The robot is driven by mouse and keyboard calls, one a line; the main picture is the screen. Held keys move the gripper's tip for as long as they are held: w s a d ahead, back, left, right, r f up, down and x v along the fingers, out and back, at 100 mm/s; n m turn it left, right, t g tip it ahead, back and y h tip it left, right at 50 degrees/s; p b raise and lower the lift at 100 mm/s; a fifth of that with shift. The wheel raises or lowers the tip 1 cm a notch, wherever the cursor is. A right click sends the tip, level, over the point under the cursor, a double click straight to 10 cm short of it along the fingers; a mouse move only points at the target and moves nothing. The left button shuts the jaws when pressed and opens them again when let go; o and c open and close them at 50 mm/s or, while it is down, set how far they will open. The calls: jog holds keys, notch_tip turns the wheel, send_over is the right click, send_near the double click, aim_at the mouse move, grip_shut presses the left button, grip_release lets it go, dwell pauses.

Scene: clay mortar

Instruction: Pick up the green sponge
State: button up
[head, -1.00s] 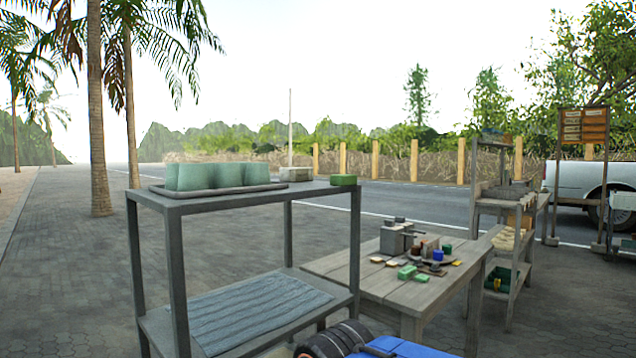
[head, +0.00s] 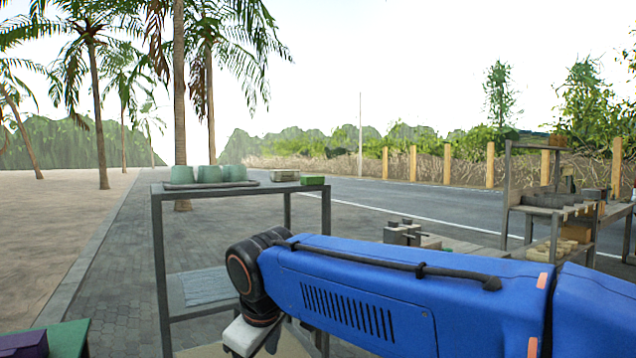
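A small green block (head: 312,180), which looks like the green sponge, lies on the right end of the top of the grey metal shelf (head: 240,189). My blue arm reaches across the lower right, in front of the shelf's right side and the wooden table. My gripper (head: 250,338) shows only partly at the bottom edge, well below and left of the green block and apart from it. Its fingertips are not clearly visible, so I cannot tell whether it is open or shut.
A tray (head: 180,186) with pale green cups (head: 208,174) and a pale box (head: 284,176) share the shelf top. A blue-grey cloth (head: 208,287) lies below. A green-topped surface with a purple object (head: 24,344) is at lower left. Paving left of the shelf is clear.

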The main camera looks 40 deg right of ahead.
jog(key=w+d+r+n+g+h, duration=0.2)
jog(key=w+d+r+n+h, duration=0.1)
jog(key=w+d+r, duration=0.6)
jog(key=w+d+r+n+g+h, duration=0.2)
jog(key=w+d+r+n+h, duration=0.2)
jog(key=w+d+r, duration=0.5)
jog(key=w+d+r+n+g+h, duration=0.2)
jog(key=w+d+r, duration=0.8)
jog(key=w+r, duration=0.7)
notch_tip(320, 180, up, 3)
jog(key=shift+f+n+g+h, duration=0.1)
jog(key=shift+n+g+h, duration=0.3)
jog(key=shift+n+h, duration=0.6)
jog(key=shift+w+d+g, duration=0.1)
jog(key=shift+d+g, duration=0.3)
jog(key=shift+d, duration=0.4)
send_near(313, 177)
jog(key=d, duration=0.1)
jog(key=w+d, duration=0.1)
jog(key=d, duration=0.1)
jog(key=d+f, duration=0.1)
jog(key=d, duration=0.1)
jog(key=shift+w+d+f, duration=0.15)
jog(key=shift+w+d, duration=0.05)
jog(key=shift+d, duration=0.05)
jog(key=shift+x, duration=3.1)
jog(key=shift+a+f, duration=0.1)
jog(key=shift+f, duration=0.05)
jog(key=c, duration=1.1)
